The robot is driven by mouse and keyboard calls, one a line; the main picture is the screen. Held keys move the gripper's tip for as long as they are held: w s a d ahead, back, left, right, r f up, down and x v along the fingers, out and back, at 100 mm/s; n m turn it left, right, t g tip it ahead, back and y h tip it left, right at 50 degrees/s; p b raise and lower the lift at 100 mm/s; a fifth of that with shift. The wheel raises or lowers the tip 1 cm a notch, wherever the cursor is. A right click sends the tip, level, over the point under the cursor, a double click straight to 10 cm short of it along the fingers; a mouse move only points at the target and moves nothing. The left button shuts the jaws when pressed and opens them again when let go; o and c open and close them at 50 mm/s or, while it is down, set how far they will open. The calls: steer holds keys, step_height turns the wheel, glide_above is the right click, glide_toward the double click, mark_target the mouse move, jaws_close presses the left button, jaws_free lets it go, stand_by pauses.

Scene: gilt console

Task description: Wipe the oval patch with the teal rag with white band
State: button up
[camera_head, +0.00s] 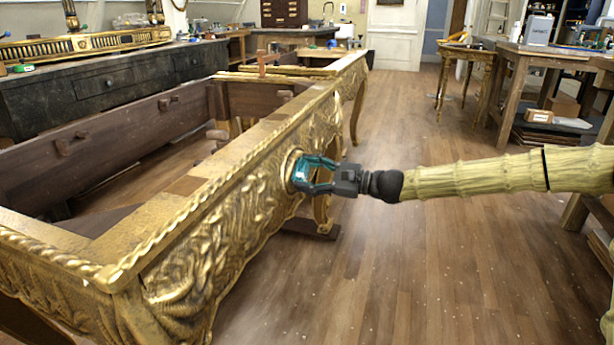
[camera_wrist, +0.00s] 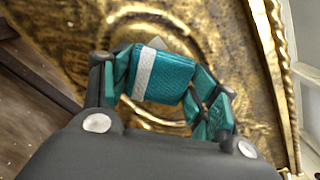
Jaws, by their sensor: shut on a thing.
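The teal rag (camera_wrist: 171,76) with its white band (camera_wrist: 145,73) is held between the fingers of my gripper (camera_wrist: 165,80). In the head view my gripper (camera_head: 318,175) reaches from the right to the console's carved front, with the rag (camera_head: 303,173) at its tips. The rag is against or very close to an oval patch (camera_head: 289,166) ringed by a gold rim; I cannot tell if they touch. In the wrist view the oval patch (camera_wrist: 128,45) shows partly around the rag. The rag and fingers hide much of it.
The gilt console (camera_head: 230,235) is an open frame with a raised carved edge. A dark workbench (camera_head: 110,85) stands behind it on the left. A wooden table (camera_head: 530,65) and a small gilt stand (camera_head: 466,62) are at the right. The wooden floor (camera_head: 400,270) beside the console is clear.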

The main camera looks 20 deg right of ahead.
mark_target(303, 178)
steer(key=w+d+p, duration=0.1)
steer(key=w+d, duration=0.2)
steer(key=w, duration=0.2)
stand_by(0.8)
steer(key=shift+d, duration=0.1)
steer(key=shift+s+a+b, duration=0.4)
steer(key=shift+s+a, duration=0.8)
steer(key=shift+s, duration=0.25)
steer(key=shift+c, duration=0.3)
steer(key=shift+s+a+r+b, duration=0.1)
steer(key=shift+s+a+b, duration=0.2)
steer(key=shift+s+a, duration=0.3)
steer(key=shift+s+a+f+b, duration=0.1)
steer(key=shift+s+a+b, duration=0.25)
steer(key=shift+s, duration=0.5)
steer(key=shift+s+a+r+b, duration=0.1)
steer(key=shift+s+a+b, duration=0.15)
steer(key=shift+s+a, duration=0.35)
steer(key=shift+s+d, duration=0.15)
steer(key=shift+d, duration=0.05)
